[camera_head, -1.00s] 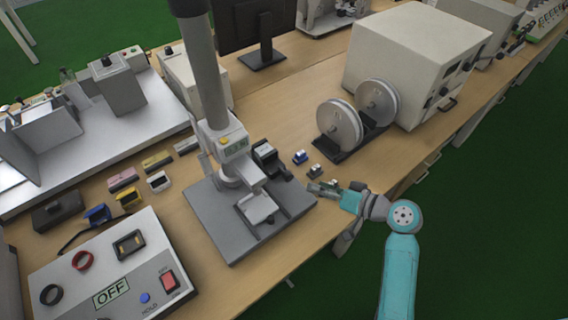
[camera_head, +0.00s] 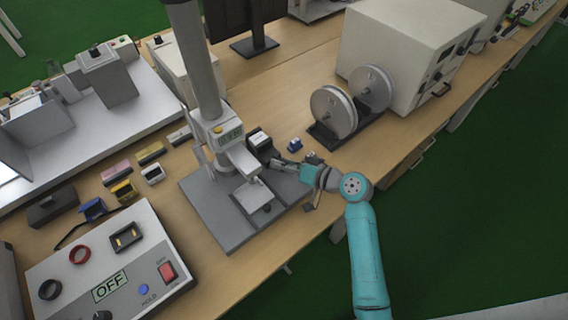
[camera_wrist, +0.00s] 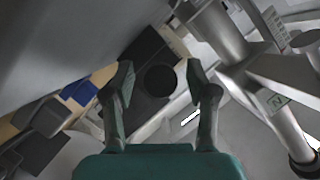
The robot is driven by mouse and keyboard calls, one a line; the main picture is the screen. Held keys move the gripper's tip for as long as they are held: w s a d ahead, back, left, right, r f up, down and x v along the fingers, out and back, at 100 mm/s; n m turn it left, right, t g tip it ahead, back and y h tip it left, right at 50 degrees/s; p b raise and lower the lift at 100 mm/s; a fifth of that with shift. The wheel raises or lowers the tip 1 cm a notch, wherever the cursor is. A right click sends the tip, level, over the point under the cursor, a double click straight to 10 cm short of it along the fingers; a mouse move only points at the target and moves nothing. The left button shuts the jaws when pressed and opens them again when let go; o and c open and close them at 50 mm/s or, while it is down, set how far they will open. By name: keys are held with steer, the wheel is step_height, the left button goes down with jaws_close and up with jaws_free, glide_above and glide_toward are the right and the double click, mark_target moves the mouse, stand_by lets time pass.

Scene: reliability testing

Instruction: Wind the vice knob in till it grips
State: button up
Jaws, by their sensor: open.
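A grey test stand (camera_head: 205,208) with a column and a small green display stands on the bench. A grey block or vice (camera_head: 259,197) sits on its base plate. In the wrist view a round black knob (camera_wrist: 160,80) lies between my fingers, in front of a dark block. My gripper (camera_head: 272,164) is at the right side of the stand, just above its base. It is open, with one finger on each side of the knob in the wrist view (camera_wrist: 160,72). I cannot tell whether either finger touches it. The knob is hard to make out in the head view.
A black block (camera_head: 259,142) stands close behind my gripper. A small blue item (camera_head: 294,145) and a twin-spool holder (camera_head: 335,112) are to the right. A control box (camera_head: 60,275) reading OFF is at the front left. The stand's column rises close by.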

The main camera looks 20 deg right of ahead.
jaws_close()
steer(key=shift+m+y, duration=0.9)
steer(key=shift+m, duration=0.4)
jaws_free()
steer(key=v, duration=1.2)
steer(key=shift+f, duration=0.1)
